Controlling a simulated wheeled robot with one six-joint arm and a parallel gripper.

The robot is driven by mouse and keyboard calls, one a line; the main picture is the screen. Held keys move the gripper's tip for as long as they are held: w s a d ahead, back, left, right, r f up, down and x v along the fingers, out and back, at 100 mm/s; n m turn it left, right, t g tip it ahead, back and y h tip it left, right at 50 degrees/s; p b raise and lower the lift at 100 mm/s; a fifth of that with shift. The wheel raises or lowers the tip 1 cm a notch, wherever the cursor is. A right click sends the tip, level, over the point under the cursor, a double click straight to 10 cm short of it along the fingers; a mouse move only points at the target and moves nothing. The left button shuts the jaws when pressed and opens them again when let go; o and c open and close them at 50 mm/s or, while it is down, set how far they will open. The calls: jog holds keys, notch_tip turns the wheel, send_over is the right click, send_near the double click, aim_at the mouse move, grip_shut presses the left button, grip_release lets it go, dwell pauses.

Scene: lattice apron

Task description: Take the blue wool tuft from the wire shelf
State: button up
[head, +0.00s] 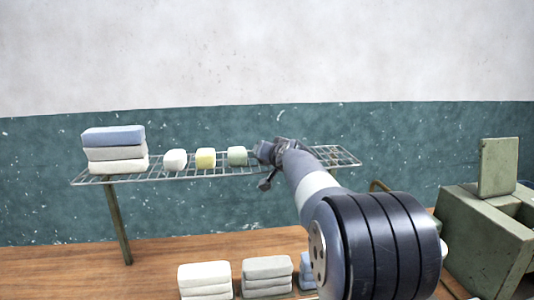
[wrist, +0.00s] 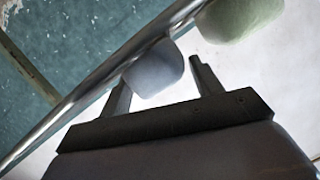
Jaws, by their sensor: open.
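The blue wool tuft (head: 262,149) sits on the wire shelf (head: 335,160), right of the green tuft (head: 237,156), partly hidden by my gripper. In the wrist view the blue tuft (wrist: 155,70) looks grey-blue and lies between my fingertips. My gripper (head: 268,167) is at the shelf's front edge, and it is open in the wrist view (wrist: 160,78). One finger is close to the tuft's left side and a small gap shows on its right. I cannot tell whether either finger touches it.
A yellow tuft (head: 206,158) and a white tuft (head: 175,160) stand farther left on the shelf, beside a stack of folded cloths (head: 115,153). The shelf's front rail (wrist: 95,88) runs close to my left finger. More stacks (head: 267,275) lie on the wooden bench (head: 60,270) below.

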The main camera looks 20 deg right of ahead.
jog(key=c, duration=0.7)
